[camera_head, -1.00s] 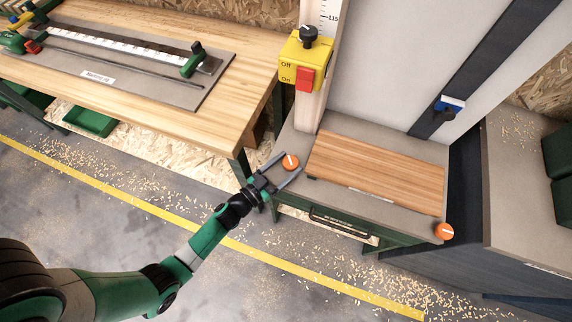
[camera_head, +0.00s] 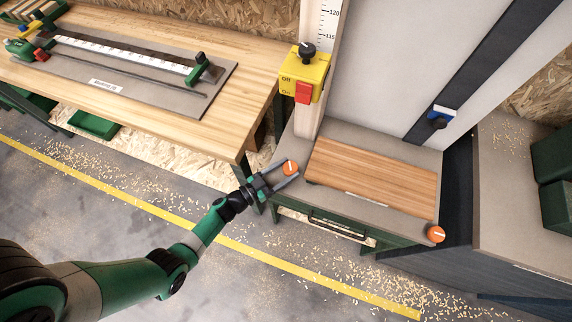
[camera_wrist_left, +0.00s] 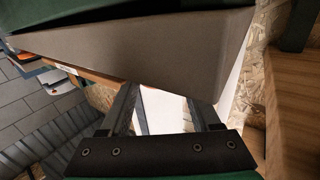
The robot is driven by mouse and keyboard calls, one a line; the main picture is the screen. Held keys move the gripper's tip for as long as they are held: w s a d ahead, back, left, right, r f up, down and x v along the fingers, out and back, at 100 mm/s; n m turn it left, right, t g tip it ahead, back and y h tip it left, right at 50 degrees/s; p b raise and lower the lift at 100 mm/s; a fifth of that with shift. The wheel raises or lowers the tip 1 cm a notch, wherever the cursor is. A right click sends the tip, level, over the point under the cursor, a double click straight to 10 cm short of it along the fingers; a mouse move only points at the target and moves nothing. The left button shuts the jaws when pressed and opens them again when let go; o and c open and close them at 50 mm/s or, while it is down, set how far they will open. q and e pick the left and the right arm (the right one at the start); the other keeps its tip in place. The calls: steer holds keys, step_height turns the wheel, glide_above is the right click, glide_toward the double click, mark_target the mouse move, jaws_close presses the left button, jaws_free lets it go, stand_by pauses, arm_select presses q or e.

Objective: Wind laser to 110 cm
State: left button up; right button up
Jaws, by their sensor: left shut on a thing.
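My left gripper (camera_head: 292,174) is shut on an orange knob (camera_head: 290,168) with a white line, at the near left corner of the grey machine table. Its fingers lie on either side of the knob. The wrist view shows the two dark fingers (camera_wrist_left: 165,112); the knob is not clear there. A pale post carries a scale (camera_head: 329,22) with 115 and 120 readable. A yellow box (camera_head: 313,70) on the post has a black knob (camera_head: 306,49) and a red switch (camera_head: 303,92) between Off and On. No laser line is discernible. My right gripper is not in view.
A wooden board (camera_head: 375,178) lies on the grey table, with a second orange knob (camera_head: 436,234) at its near right corner. A blue and white piece (camera_head: 441,115) sits on a dark rail. A wooden workbench (camera_head: 180,110) with a ruler fixture stands left.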

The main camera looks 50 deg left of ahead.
arm_select(q)
steer(key=o, duration=1.1)
steer(key=s+a+p, duration=0.1)
steer(key=s+p, duration=0.2)
steer(key=s, duration=0.8)
steer(key=shift+s, duration=0.35)
